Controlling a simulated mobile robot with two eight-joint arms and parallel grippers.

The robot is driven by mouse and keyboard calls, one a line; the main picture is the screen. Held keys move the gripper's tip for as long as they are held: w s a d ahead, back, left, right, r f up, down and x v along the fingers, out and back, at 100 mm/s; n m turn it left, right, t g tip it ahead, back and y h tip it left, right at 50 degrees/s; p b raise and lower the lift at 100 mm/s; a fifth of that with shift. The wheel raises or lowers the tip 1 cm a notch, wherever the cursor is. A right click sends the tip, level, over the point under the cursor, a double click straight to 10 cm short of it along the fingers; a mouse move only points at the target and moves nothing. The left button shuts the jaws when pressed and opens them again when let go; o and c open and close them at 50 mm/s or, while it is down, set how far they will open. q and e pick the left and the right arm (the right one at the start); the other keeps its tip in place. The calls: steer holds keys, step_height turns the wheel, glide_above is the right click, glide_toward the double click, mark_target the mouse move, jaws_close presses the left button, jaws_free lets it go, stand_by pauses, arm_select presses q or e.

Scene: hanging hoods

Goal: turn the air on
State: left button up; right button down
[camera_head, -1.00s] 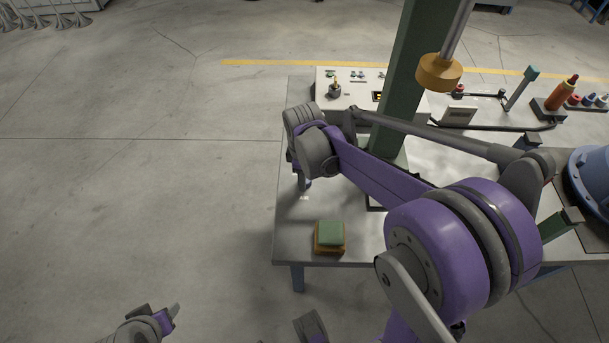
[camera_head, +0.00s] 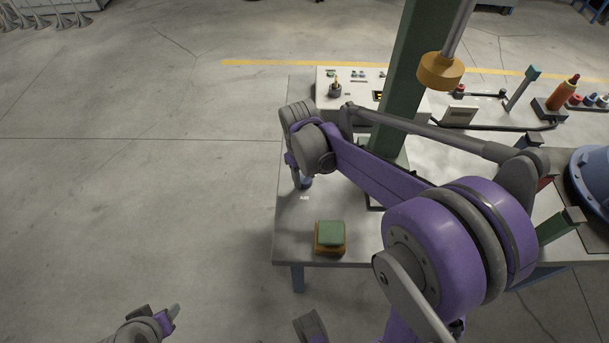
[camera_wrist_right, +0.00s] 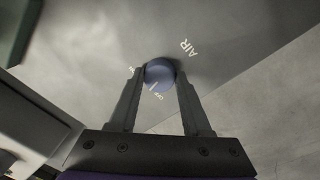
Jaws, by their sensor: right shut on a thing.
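A round blue knob (camera_wrist_right: 159,73) sits on the pale tabletop, beside a white AIR label (camera_wrist_right: 189,48). Small OFF lettering (camera_wrist_right: 160,97) and another small mark, hard to read, stand around it. A white line shows by the knob on the OFF side. My right gripper (camera_wrist_right: 160,76) is shut on the knob, one finger on each side. In the head view, the right gripper (camera_head: 303,182) points down at the table's left side, just behind the AIR label (camera_head: 304,197); the knob is mostly hidden there.
A green-topped button block (camera_head: 330,237) stands on the table (camera_head: 290,240) in front of my right gripper. A green post (camera_head: 408,75) and a yellow-ended hanging rod (camera_head: 440,72) stand to the right. A white control box (camera_head: 350,95) is behind. Open floor lies left.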

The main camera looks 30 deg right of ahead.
mark_target(302, 177)
steer(key=m, duration=0.5)
steer(key=shift+m, duration=0.3)
steer(key=m, duration=0.4)
steer(key=shift+w+m+g, duration=0.1)
steer(key=shift+m+g, duration=0.2)
steer(key=shift+m, duration=0.4)
steer(key=shift+c, duration=1.8)
jaws_free()
step_height(302, 177, up, 11)
steer(key=shift+w+a+p, duration=0.2)
steer(key=shift+p, duration=0.1)
steer(key=shift+f, duration=0.1)
